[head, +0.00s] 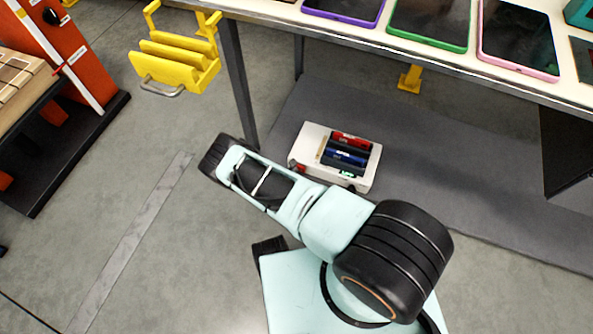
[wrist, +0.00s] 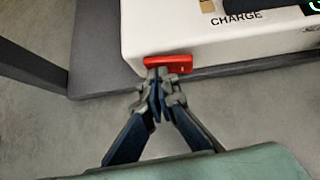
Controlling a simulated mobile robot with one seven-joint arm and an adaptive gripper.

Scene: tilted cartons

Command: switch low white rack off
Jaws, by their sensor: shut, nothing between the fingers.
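The low white rack (head: 311,138) stands on the grey mat under the table, holding red, blue and black cylinders. In the wrist view its white side (wrist: 200,32) fills the top, with the word CHARGE on its upper face. A red switch (wrist: 168,64) sits on the rack's near lower edge; the head view also shows a bit of red at the rack's left end. My gripper (wrist: 160,82) is shut and empty, its fingertips right at the red switch and overlapping its lower edge in the picture. I cannot tell whether they touch. In the head view the fingers are hidden by my arm.
A table (head: 270,14) bearing several tablets stands above the rack, with a dark leg (head: 239,85) left of it; a dark leg (wrist: 30,62) shows in the wrist view. A yellow holder (head: 178,65) hangs at the table's left end. The floor (head: 150,260) at lower left is clear.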

